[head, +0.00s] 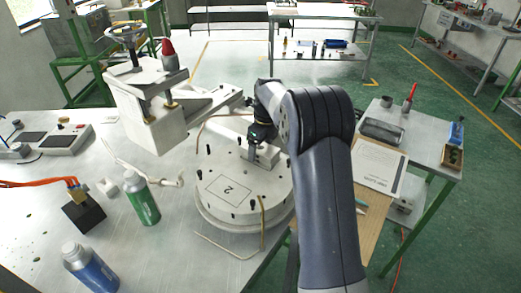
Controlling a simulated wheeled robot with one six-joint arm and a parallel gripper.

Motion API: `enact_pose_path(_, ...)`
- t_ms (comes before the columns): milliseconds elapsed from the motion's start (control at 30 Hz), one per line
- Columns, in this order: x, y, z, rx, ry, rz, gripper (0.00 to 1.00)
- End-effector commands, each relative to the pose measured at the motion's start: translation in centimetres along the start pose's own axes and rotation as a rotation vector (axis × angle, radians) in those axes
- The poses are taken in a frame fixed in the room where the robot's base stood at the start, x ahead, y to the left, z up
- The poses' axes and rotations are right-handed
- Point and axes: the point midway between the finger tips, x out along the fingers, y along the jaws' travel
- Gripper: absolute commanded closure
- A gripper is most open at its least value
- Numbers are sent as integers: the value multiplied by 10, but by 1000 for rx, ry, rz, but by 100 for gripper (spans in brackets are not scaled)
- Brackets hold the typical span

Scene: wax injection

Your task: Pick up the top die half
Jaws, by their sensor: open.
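A round, pale metal die (225,205) lies flat on the bench in the middle of the head view. Its top face carries a framed figure 2 and several dark pegs. A seam seems to run around its side, so the upper disc looks like the top die half. My gripper (254,155) points down over the far right part of the disc. It is open, with nothing seen between the fingers. The fingertips are small here, and I cannot tell whether they touch the disc.
A white clamp press (150,110) with a handwheel stands behind left. A green bottle (142,200), a blue bottle (90,270) and a black block (84,213) stand left on the bench (180,260). A bent brass-coloured rod (263,222) is at the die's front. A side table (430,150) stands right.

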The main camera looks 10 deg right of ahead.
Motion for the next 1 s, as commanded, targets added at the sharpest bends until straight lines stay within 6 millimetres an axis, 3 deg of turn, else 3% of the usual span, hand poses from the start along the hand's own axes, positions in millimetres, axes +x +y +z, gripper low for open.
enact_pose_path(300, 1, 0, 0, 0, 0, 1, 18)
enact_pose_path(1000, 1, 0, 0, 0, 1, 1, 75)
